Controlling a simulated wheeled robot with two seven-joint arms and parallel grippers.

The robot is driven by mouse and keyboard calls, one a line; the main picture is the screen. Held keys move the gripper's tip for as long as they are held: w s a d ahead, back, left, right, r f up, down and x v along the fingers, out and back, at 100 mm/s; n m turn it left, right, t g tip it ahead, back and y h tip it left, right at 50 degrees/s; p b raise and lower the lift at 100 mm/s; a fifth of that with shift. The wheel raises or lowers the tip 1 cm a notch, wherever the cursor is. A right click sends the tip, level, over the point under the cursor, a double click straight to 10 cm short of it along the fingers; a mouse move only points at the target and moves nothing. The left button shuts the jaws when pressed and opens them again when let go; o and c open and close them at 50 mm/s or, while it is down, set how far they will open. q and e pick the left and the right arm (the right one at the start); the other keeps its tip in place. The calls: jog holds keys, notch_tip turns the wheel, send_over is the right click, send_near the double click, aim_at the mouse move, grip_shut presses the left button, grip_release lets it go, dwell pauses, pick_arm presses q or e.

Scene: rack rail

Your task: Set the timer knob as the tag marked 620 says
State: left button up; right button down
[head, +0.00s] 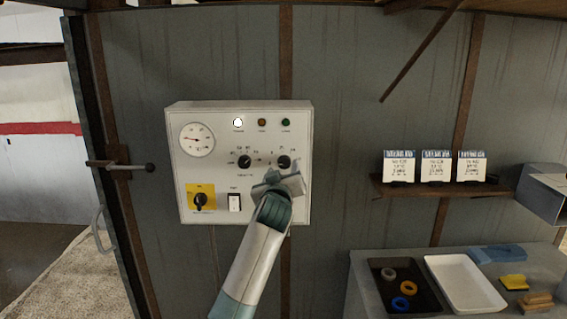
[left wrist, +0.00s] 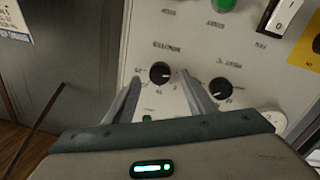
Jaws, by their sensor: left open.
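A pale control panel (head: 219,179) on the wall carries two black knobs, a left knob (head: 244,162) and a right knob (head: 284,162). My left gripper (head: 281,178) is open at the right knob. In the left wrist view, turned nearly upside down, the left gripper (left wrist: 161,80) has its fingertips on either side of the right knob (left wrist: 160,70), apart from it; the left knob (left wrist: 221,90) lies beyond one finger. Three tags, left (head: 399,167), middle (head: 436,167) and right (head: 472,168), stand on a shelf; their numbers are unclear.
The panel also has a dial gauge (head: 197,140), lamps, a yellow-plated switch (head: 201,198) and a rocker switch (head: 234,202). The tag shelf (head: 420,189) juts out at right. Below it, a bench holds a dark tray (head: 425,299) with rings and a white tray (head: 464,283).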

aim_at(284, 162)
pick_arm(q)
jog(key=shift+w+d+p, duration=0.1)
jog(key=shift+w+p, duration=0.3)
jog(key=shift+w, duration=1)
jog(key=c, duration=1)
